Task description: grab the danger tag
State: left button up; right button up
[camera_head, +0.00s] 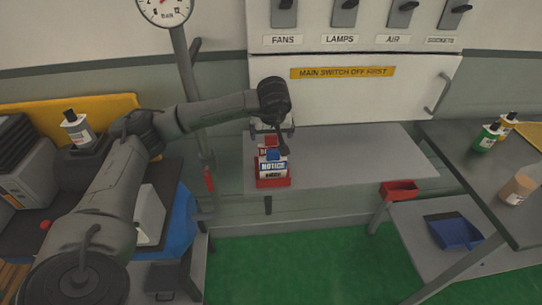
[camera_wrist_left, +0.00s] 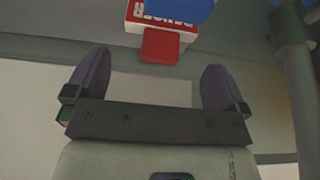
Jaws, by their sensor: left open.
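The danger tag (camera_head: 263,151) stands in a red holder (camera_head: 274,183) on the grey shelf, mostly hidden behind a blue-and-white notice tag (camera_head: 272,168). In the left wrist view the danger tag (camera_wrist_left: 150,14) shows upside-down lettering and a red tab (camera_wrist_left: 160,44); part of it is covered by a blue tab. My left gripper (camera_head: 271,130) is open and empty, just above and behind the tags. In the left wrist view its fingers (camera_wrist_left: 157,62) are spread apart, with the red tab beyond their tips, between them and not touching. My right gripper is not in view.
A switch cabinet (camera_head: 360,98) stands behind the shelf (camera_head: 345,165). A vertical post with a gauge rises left of the tags. A red bin (camera_head: 400,190) hangs at the shelf's front right. The shelf right of the tags is bare. A dark table with bottles stands at right.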

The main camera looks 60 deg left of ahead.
aim_at(271, 137)
pick_arm(q)
jog(key=b+x, duration=0.1)
jog(key=x, duration=0.4)
jog(key=shift+d, duration=0.15)
jog(key=c, duration=1)
jog(key=shift+o, duration=0.2)
jog(key=shift+r, duration=0.1)
